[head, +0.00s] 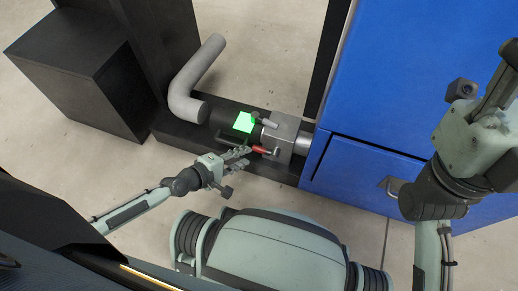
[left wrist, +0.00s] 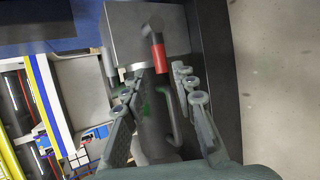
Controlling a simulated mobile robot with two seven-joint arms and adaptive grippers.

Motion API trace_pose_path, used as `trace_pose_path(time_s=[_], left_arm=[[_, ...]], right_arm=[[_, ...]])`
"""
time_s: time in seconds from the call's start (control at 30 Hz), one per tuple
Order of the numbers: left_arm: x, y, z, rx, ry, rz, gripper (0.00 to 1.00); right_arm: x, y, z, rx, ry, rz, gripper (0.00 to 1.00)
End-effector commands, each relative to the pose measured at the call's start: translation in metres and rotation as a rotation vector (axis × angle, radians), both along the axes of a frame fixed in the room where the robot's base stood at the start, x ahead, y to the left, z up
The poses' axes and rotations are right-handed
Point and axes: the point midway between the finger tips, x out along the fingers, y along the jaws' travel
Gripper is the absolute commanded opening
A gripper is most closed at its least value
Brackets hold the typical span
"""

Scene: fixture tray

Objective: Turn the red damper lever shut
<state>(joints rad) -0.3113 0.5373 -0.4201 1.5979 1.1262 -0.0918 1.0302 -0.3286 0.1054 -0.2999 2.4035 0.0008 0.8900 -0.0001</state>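The damper lever has a red grip (head: 261,149) and sticks out from the front of a grey metal block (head: 281,134) on the duct. In the left wrist view the red grip (left wrist: 158,56) is ahead of the fingertips, near the gap between them, on a bent metal arm. My left gripper (head: 241,156) is just left of the lever in the head view. Its two fingers (left wrist: 160,82) are apart, with nothing clearly held between them. Whether a finger touches the lever is not clear.
A bright green panel (head: 243,122) sits on the dark duct left of the block. A grey bent pipe (head: 190,85) rises behind it. A large blue cabinet (head: 420,60) stands right, with a handle (head: 393,186) low on its front. Concrete floor is open at left.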

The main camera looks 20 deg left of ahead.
Motion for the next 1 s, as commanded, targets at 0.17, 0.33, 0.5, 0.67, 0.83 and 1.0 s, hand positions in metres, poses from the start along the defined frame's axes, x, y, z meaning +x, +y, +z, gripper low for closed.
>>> trace_pose_path(time_s=[0.17, 0.33, 0.5, 0.67, 0.83, 1.0], left_arm=[[0.025, -0.014, -0.017, 0.0, -0.003, 0.0, 0.27], [0.04, -0.022, -0.028, 0.001, -0.002, -0.002, 0.27], [0.046, -0.025, -0.03, 0.002, -0.001, -0.002, 0.27], [0.046, -0.025, -0.03, 0.002, -0.002, -0.003, 0.27], [0.046, -0.025, -0.03, 0.002, -0.002, -0.003, 0.14], [0.046, -0.025, -0.03, 0.002, -0.002, -0.003, 0.0]], right_arm=[[0.002, 0.002, -0.002, -0.015, -0.018, 0.002, 0.4], [0.004, 0.003, -0.001, -0.027, -0.032, 0.003, 0.4], [0.005, 0.004, 0.001, -0.033, -0.036, 0.003, 0.4], [0.005, 0.004, 0.001, -0.033, -0.037, 0.003, 0.4], [0.005, 0.003, 0.001, -0.033, -0.037, 0.002, 0.4], [0.005, 0.003, 0.001, -0.033, -0.037, 0.002, 0.4]])
